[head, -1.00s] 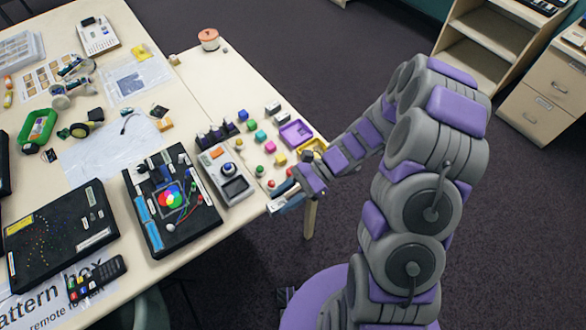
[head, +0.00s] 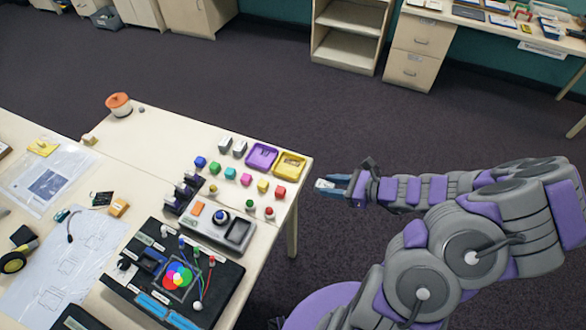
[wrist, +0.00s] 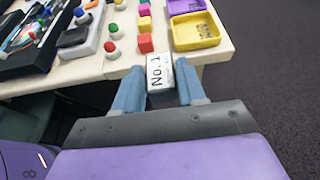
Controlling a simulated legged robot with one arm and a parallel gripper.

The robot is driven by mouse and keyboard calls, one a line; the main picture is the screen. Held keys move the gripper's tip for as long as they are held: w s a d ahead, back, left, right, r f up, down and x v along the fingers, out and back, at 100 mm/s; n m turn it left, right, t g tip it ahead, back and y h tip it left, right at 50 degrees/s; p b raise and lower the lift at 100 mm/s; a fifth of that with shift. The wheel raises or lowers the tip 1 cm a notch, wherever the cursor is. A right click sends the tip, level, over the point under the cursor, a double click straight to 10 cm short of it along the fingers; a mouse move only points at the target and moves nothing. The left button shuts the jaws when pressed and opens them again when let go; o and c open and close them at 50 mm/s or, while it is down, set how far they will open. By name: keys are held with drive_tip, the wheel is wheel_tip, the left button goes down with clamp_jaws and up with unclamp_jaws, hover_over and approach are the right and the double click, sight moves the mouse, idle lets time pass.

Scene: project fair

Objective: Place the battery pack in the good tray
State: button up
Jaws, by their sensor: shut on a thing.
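The block also shows in the head view (head: 322,184), off the table's right edge and over the floor. Two trays sit at the table's far right corner: a purple tray (head: 262,157) and a yellow tray (head: 288,175) beside it. The yellow tray also shows in the wrist view (wrist: 197,44), ahead and right of the block, with something drawn or lying inside.
Two grey-white blocks (head: 225,145) stand left of the purple tray. Several coloured cubes (head: 230,173) and small knobs lie in front of the trays. A grey device (head: 218,229) and a black board (head: 180,275) are nearer. Open floor lies right of the table (head: 140,160).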

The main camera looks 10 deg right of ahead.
drive_tip(key=w+a+b, duration=0.1)
drive_tip(key=w+a, duration=0.3)
drive_tip(key=w, duration=0.1)
drive_tip(key=b, duration=0.2)
hover_over(296, 169)
drive_tip(key=shift+a+f, duration=0.2)
drive_tip(key=shift+f, duration=0.55)
drive_tip(key=f, duration=0.1)
drive_tip(key=f+b, duration=0.1)
drive_tip(key=f, duration=0.1)
drive_tip(key=shift+w+d+f, duration=0.1)
drive_tip(key=shift+d+f, duration=0.15)
drive_tip(key=shift+f, duration=0.05)
drive_tip(key=shift+r, duration=0.1)
drive_tip(key=shift+a, duration=0.1)
drive_tip(key=o, duration=0.8)
